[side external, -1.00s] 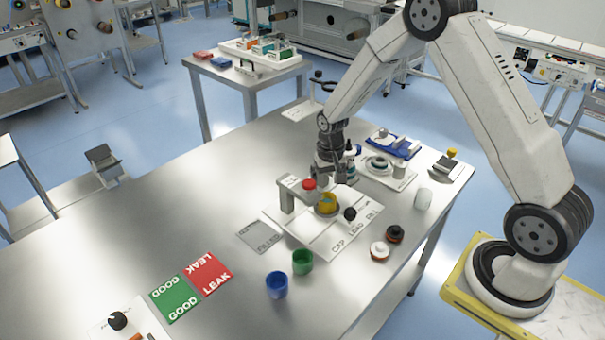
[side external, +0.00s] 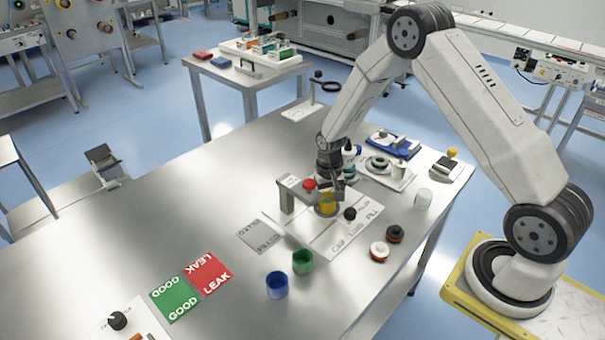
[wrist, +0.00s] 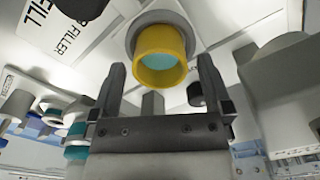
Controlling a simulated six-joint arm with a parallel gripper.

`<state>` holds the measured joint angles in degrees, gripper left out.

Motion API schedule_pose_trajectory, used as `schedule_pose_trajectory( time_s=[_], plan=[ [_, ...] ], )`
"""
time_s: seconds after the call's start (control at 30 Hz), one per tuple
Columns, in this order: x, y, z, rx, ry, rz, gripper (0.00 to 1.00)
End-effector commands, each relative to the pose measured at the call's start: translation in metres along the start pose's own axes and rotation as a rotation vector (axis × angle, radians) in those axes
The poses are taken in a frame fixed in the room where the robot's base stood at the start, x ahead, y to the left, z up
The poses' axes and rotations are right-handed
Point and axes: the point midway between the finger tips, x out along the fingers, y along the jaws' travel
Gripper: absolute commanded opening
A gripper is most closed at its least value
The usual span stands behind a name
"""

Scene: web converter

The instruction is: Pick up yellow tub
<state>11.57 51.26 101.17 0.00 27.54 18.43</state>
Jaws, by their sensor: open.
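The yellow tub (side external: 327,201) stands upright on a round grey holder of the white filler station (side external: 338,240), beside the station's grey post with a red button. In the wrist view the yellow tub (wrist: 160,60) shows its open rim and a teal inside. My gripper (side external: 337,190) is low and close to the tub in the side view. In the wrist view my gripper (wrist: 160,75) is open, with one finger to each side of the tub and a gap on both sides. Whether the fingertips are level with the tub wall is hard to tell.
The grey post with the red button (side external: 309,185) stands close to the tub. A black knob (side external: 350,214) is on the station's other side. Green (side external: 302,262) and blue (side external: 277,285) tubs stand in front. The table's left part is mostly clear.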

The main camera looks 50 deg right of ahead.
Motion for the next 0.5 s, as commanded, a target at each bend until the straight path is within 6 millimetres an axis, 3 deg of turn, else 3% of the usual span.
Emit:
schedule_pose_trajectory(
  time_s=[0.13, 0.17, 0.4, 0.43, 0.5],
  plan=[
    [0.0, 0.0001, 0.0001, 0.0, 0.0, 0.0, 1.0],
    [-0.0001, 0.0001, 0.0001, 0.0, 0.0, 0.0, 0.94],
    [-0.0002, 0.0001, 0.0001, 0.0, 0.0, 0.0, 0.17],
    [-0.0002, 0.0001, 0.0001, 0.0, 0.0, 0.0, 0.12],
    [-0.0006, 0.0001, 0.0, 0.0, 0.0, 0.0, 0.12]
  ],
)
